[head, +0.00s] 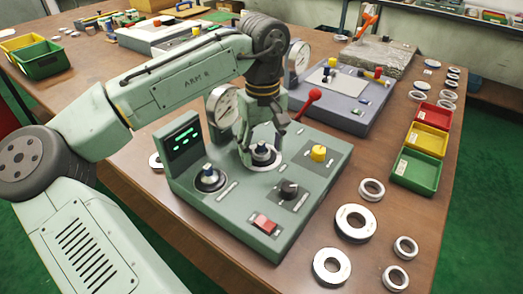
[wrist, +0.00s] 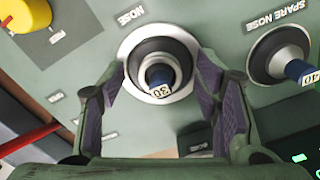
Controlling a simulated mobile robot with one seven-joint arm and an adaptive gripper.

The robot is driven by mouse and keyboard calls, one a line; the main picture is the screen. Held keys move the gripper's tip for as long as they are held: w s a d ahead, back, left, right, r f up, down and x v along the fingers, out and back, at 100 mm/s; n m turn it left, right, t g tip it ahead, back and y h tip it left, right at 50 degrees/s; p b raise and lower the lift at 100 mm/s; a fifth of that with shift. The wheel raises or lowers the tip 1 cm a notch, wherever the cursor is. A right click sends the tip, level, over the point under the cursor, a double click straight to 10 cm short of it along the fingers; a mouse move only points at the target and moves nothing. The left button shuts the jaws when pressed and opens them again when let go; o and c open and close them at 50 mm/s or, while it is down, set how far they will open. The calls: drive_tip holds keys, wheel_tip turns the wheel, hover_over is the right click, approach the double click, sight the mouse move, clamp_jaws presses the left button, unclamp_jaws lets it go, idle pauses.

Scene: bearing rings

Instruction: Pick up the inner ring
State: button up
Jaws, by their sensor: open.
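My gripper (wrist: 160,72) is open, its two fingers on either side of the nose (wrist: 160,75), a dark post with a blue tip marked 30. A pale metal ring shape (wrist: 186,82) surrounds the nose's base; I cannot tell whether it is a loose inner ring or part of the seat. In the head view, my gripper (head: 257,143) points down at this nose on the green gauge station (head: 215,225). Several loose metal rings lie on the table, including a small one (head: 371,190) and a larger thick one (head: 355,223). None is labelled as the inner ring.
The spare nose (wrist: 280,55), marked 40, stands beside the nose. A red-knobbed lever (head: 309,97), a dial gauge (head: 223,106) and a yellow knob (head: 318,153) rise nearby. Red, yellow and green bins (head: 416,170) line the right table edge.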

clamp_jaws()
idle(0.8)
